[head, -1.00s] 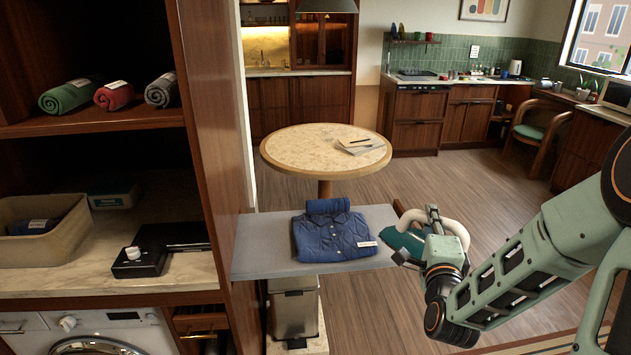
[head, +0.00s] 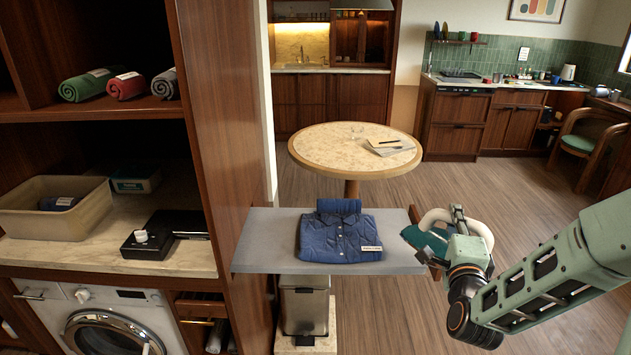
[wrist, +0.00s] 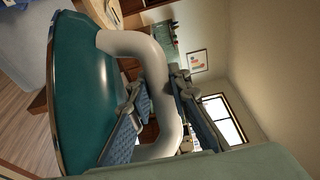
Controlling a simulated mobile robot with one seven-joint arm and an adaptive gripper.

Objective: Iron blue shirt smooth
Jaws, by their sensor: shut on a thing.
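The blue shirt (head: 318,238) lies folded on the grey ironing board (head: 258,252), with its collar part toward the back and a pale label at its front right. A teal iron (head: 424,241) with a pale handle (head: 436,214) is at the right end of the board, tilted; I cannot tell if it touches the board. My gripper (head: 461,222) is shut on the iron's handle. In the wrist view the fingers of my gripper (wrist: 160,105) close around the pale handle (wrist: 150,60), above the teal body (wrist: 82,95). The soleplate is mostly hidden.
A wooden cabinet with rolled towels (head: 125,86), a beige bin (head: 40,222) and a black device (head: 165,236) stands left of the board. A round table (head: 310,150) is behind it and a bin (head: 304,305) below it. The floor to the right is open.

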